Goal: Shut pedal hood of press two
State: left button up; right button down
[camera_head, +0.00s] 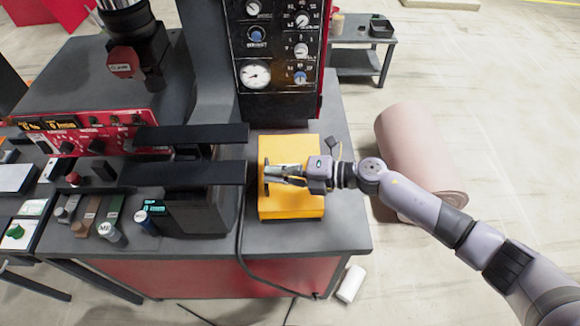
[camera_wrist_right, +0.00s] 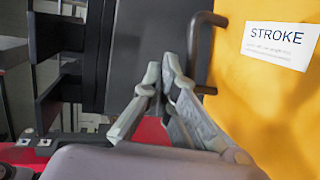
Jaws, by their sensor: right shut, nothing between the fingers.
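The yellow pedal hood (camera_head: 292,206) is a box on the dark bench top, below the black control panel. In the right wrist view its yellow face (camera_wrist_right: 260,90) carries a STROKE label (camera_wrist_right: 280,43) and a dark bar handle (camera_wrist_right: 194,45). My right gripper (camera_head: 268,173) lies over the hood at its left side and hides part of it. In the wrist view its fingers (camera_wrist_right: 164,72) are shut and empty, just left of the handle; I cannot tell if they touch it. Whether the hood is open or shut is unclear. My left gripper is not in view.
The black control panel (camera_head: 255,100) with dials and knobs stands behind the hood. Two dark forked bars (camera_head: 190,174) end close to its left. A black cable runs over the bench front. A pinkish roll (camera_head: 408,150) lies on the floor at the right.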

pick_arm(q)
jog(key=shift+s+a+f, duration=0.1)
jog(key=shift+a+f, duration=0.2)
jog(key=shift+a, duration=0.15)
pick_arm(e)
jog(key=shift+a+f, duration=0.7)
jog(key=shift+a, duration=0.15)
